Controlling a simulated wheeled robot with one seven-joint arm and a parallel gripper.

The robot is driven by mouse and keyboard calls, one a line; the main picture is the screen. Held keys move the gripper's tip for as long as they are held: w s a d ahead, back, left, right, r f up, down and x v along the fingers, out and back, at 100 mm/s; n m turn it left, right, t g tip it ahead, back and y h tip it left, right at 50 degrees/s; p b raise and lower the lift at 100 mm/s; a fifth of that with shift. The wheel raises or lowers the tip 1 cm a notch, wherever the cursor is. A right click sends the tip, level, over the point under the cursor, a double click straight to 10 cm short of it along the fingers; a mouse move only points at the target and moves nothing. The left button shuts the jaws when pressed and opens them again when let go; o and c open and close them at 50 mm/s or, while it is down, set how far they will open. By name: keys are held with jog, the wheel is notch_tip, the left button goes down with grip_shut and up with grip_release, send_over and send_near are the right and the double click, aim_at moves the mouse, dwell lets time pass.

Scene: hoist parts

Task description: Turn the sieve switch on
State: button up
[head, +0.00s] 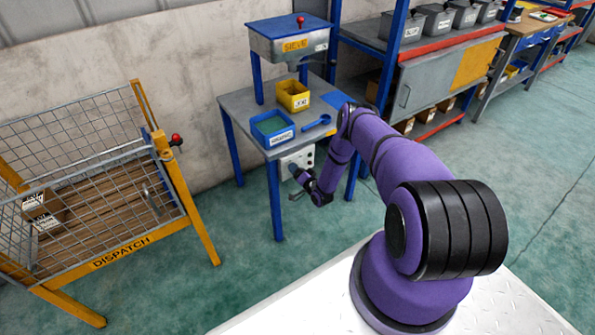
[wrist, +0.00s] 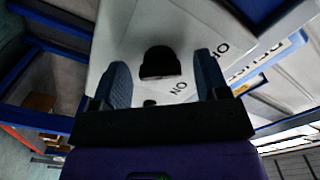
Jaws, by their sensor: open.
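The sieve (head: 284,45) is a grey box with a blue top and a yellow SIEVE label, on blue posts above a grey table. A pale switch panel (head: 306,154) hangs at the table's front edge, partly hidden by my gripper (head: 297,172). In the wrist view a black switch knob (wrist: 160,62) stands on the pale panel (wrist: 125,35), with ON and OFF printed beside it. My gripper (wrist: 162,75) is open, its two blue fingers on either side of the knob with visible gaps. I cannot tell which way the knob is set.
A yellow DISPATCH cage (head: 120,252) stands left. Shelving (head: 440,75) stands right. The floor (head: 235,285) between cage and table is clear.

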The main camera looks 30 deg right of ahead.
jog(key=shift+w, duration=0.1)
jog(key=c, duration=0.9)
jog(key=shift+n, duration=8)
